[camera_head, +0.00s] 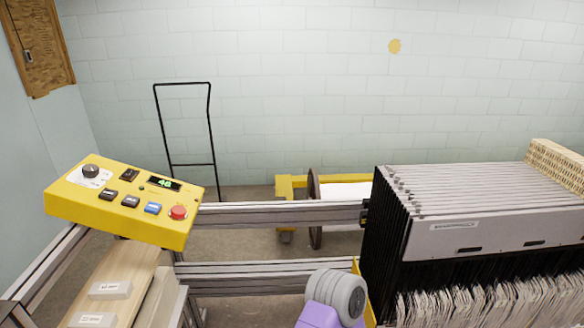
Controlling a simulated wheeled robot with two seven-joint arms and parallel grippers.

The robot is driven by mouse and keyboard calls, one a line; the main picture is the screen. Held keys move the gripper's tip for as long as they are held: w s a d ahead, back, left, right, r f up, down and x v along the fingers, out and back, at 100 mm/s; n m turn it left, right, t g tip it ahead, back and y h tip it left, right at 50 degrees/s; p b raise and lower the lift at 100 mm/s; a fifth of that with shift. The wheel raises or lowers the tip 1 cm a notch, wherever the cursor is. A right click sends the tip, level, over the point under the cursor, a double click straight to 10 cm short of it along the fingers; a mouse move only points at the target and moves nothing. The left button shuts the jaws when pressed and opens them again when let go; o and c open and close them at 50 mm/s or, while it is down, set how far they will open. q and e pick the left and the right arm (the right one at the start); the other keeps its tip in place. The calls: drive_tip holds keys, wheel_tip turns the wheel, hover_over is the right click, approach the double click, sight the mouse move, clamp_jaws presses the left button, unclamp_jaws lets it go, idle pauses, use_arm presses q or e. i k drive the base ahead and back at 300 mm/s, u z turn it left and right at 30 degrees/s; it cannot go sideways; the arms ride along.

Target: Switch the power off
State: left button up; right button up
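A yellow control box (120,214) stands at the left on a metal rail, tilted toward me. On its top are a black rotary knob (90,171) on a white dial plate, a small black switch (130,174) and a lit green display (164,184) that seems to read 46. Nearer its front edge are two dark buttons (131,201), a blue button (153,208) and a red round button (178,212). The labels are too small to read. Nothing touches the box. Neither of my grippers is in view; a grey and purple part at the bottom centre seems to be my arm.
Metal rails (280,214) run from the box to a large frame of stacked panels (480,205) at the right. A wooden board (115,285) with small labelled blocks lies below the box. A black hand cart (183,125) stands behind. The space above the box is clear.

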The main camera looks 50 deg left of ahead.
sight(129, 174)
drive_tip(key=u, duration=2.8)
